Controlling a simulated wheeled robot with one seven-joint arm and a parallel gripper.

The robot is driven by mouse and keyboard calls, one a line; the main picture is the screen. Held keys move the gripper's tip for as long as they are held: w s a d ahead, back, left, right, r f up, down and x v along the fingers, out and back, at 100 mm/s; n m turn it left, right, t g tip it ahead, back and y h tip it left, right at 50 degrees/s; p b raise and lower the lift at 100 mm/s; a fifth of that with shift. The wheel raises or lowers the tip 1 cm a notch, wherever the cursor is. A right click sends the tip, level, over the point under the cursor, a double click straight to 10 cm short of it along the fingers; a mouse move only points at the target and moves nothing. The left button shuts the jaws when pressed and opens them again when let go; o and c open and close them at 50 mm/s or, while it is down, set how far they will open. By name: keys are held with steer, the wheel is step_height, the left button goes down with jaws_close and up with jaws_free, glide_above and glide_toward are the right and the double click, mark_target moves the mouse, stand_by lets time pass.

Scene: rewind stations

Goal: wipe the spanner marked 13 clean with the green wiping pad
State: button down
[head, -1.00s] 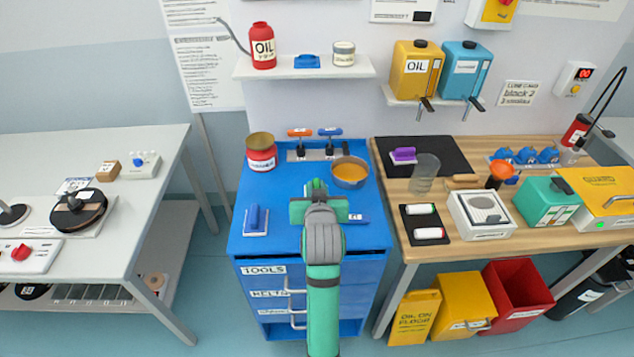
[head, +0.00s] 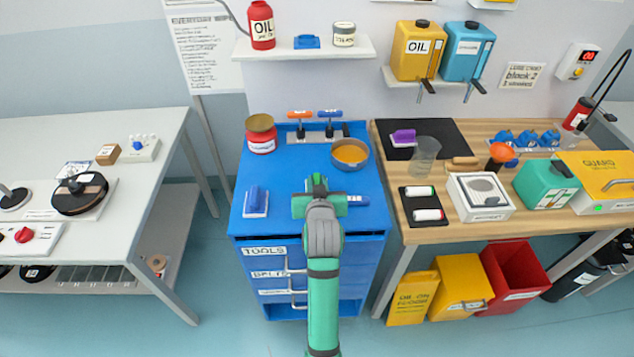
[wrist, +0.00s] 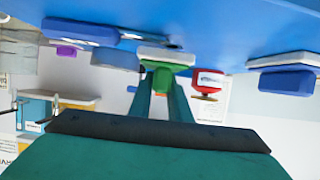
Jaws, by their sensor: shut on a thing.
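My gripper (head: 317,186) is over the front middle of the blue cart top (head: 300,222), seen mostly from behind. In the wrist view its two teal fingers (wrist: 165,92) are shut on the green wiping pad (wrist: 163,78), which has a pale sole facing the blue top. A blue-handled tool with a white label (head: 357,200), probably the spanner, lies just right of my gripper. It also shows in the wrist view (wrist: 78,32), with a grey metal part running towards the pad. Its number cannot be read, and whether the pad touches it cannot be told.
A blue pad on a white base (head: 256,201) lies on the left of the cart. A bowl of orange liquid (head: 350,153), a red jar (head: 261,135) and a rack of T-handled tools (head: 316,132) stand behind. Wooden bench (head: 450,231) on the right.

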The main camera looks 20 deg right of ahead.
steer(key=shift+w+f, duration=0.15)
stand_by(0.3)
steer(key=shift+a+f, duration=0.15)
steer(key=shift+a, duration=0.15)
steer(key=shift+s+d+f, duration=0.2)
steer(key=shift+s+d, duration=0.05)
steer(key=shift+d, duration=0.25)
steer(key=shift+s+a, duration=0.65)
steer(key=shift+s, duration=0.25)
steer(key=shift+s, duration=0.1)
steer(key=shift+s+a, duration=0.4)
steer(key=shift+s, duration=0.25)
steer(key=shift+w+d, duration=0.25)
steer(key=shift+d, duration=0.2)
steer(key=shift+w+d+f, duration=0.1)
steer(key=shift+w, duration=0.55)
steer(key=shift+w+d, duration=0.25)
steer(key=shift+w, duration=0.55)
